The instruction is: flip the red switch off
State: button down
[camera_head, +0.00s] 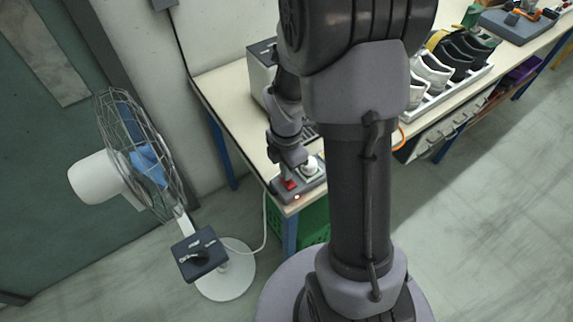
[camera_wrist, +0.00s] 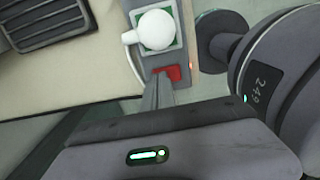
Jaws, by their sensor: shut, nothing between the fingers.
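The red switch (camera_head: 290,185) sits on the near left end of a grey socket strip (camera_head: 317,183) at the table's front corner. In the wrist view the red switch (camera_wrist: 172,74) shows just beyond and beside the fingertips. My gripper (camera_head: 287,173) points down at the strip, right over the switch; in the wrist view its fingers (camera_wrist: 157,90) are together and empty. I cannot tell whether they touch the switch. A round white plug (camera_wrist: 155,30) sits in the strip's green-edged socket, also seen in the head view (camera_head: 311,168).
A standing fan (camera_head: 95,178) with a white cable is left of the table (camera_head: 232,100). A grey box (camera_head: 262,75) stands behind my gripper. Shoes (camera_head: 432,72) stand in a rack farther right. A green crate (camera_head: 315,222) is under the table corner. My arm hides the middle.

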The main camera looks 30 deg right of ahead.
jog(key=shift+f, duration=0.3)
